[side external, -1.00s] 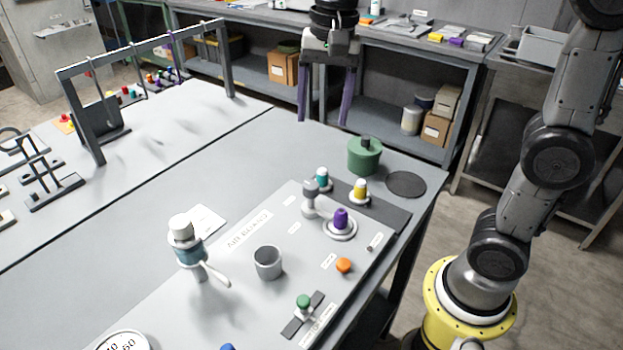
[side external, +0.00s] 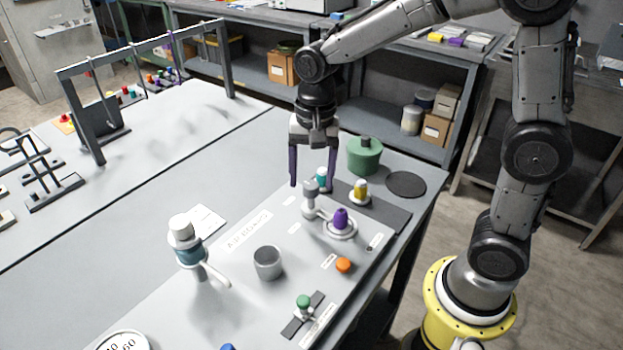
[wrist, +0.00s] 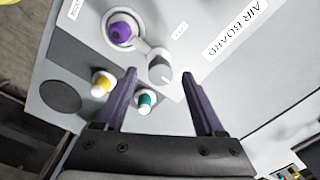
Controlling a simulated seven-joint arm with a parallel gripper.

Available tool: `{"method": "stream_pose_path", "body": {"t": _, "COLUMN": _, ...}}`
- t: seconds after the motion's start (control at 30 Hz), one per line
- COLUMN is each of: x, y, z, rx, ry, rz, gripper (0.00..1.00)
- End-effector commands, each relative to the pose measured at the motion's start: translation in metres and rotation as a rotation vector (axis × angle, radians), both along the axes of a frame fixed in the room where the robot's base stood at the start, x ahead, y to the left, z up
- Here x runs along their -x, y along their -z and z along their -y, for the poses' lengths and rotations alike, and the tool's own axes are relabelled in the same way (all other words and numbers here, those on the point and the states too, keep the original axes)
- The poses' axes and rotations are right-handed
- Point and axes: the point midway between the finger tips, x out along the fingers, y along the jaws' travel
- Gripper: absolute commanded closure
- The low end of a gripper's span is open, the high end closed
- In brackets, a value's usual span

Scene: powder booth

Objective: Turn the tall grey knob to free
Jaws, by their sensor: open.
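The tall grey knob (side external: 310,190) stands upright on the light panel, beside the ringed purple knob. It also shows in the wrist view (wrist: 160,69), where its round top has a pale pointer line. My gripper (side external: 311,187) points down near it, fingers apart and empty. In the wrist view, my gripper's dark purple fingertips (wrist: 159,74) lie left and right of the grey knob, with the knob seen between them. I cannot tell how far above the knob the tips are. A small label (wrist: 180,29) near the knob is too small to read.
The purple knob (side external: 341,218), teal knob (side external: 321,175) and yellow knob (side external: 361,190) are close by. A green canister (side external: 364,156) stands behind. A grey cup-like cylinder (side external: 268,262), orange button (side external: 344,265) and green knob (side external: 303,302) lie nearer the front.

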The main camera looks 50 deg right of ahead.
Motion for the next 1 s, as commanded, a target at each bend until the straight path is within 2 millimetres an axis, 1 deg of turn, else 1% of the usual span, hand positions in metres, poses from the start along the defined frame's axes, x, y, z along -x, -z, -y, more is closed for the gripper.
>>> {"method": "stream_pose_path", "body": {"t": 0.1, "x": 0.0000, "y": 0.0091, "z": -0.0003, "rx": 0.000, "ry": 0.000, "rz": 0.000, "gripper": 0.29}}
{"method": "stream_pose_path", "body": {"t": 0.2, "x": -0.0001, "y": 0.0121, "z": -0.0003, "rx": 0.000, "ry": 0.000, "rz": 0.000, "gripper": 0.29}}
{"method": "stream_pose_path", "body": {"t": 0.43, "x": -0.0002, "y": 0.0126, "z": -0.0003, "rx": 0.000, "ry": 0.000, "rz": 0.000, "gripper": 0.29}}
{"method": "stream_pose_path", "body": {"t": 0.47, "x": -0.0002, "y": 0.0126, "z": -0.0003, "rx": 0.000, "ry": 0.000, "rz": 0.000, "gripper": 0.31}}
{"method": "stream_pose_path", "body": {"t": 0.5, "x": -0.0002, "y": 0.0125, "z": -0.0003, "rx": 0.000, "ry": 0.000, "rz": 0.000, "gripper": 0.38}}
{"method": "stream_pose_path", "body": {"t": 0.57, "x": -0.0002, "y": 0.0124, "z": -0.0003, "rx": 0.000, "ry": 0.000, "rz": 0.000, "gripper": 0.49}}
{"method": "stream_pose_path", "body": {"t": 0.6, "x": -0.0002, "y": 0.0124, "z": -0.0003, "rx": 0.000, "ry": 0.000, "rz": 0.000, "gripper": 0.56}}
{"method": "stream_pose_path", "body": {"t": 0.67, "x": -0.0002, "y": 0.0123, "z": -0.0003, "rx": 0.000, "ry": 0.000, "rz": 0.000, "gripper": 0.67}}
{"method": "stream_pose_path", "body": {"t": 0.7, "x": -0.0002, "y": 0.0123, "z": -0.0003, "rx": 0.000, "ry": 0.000, "rz": 0.000, "gripper": 0.74}}
{"method": "stream_pose_path", "body": {"t": 0.83, "x": -0.0002, "y": 0.0122, "z": -0.0003, "rx": -0.001, "ry": 0.000, "rz": 0.001, "gripper": 0.97}}
{"method": "stream_pose_path", "body": {"t": 0.87, "x": -0.0002, "y": 0.0122, "z": -0.0003, "rx": -0.001, "ry": 0.000, "rz": 0.001, "gripper": 1.00}}
{"method": "stream_pose_path", "body": {"t": 1.0, "x": -0.0003, "y": 0.0121, "z": -0.0002, "rx": -0.001, "ry": -0.001, "rz": 0.001, "gripper": 1.00}}
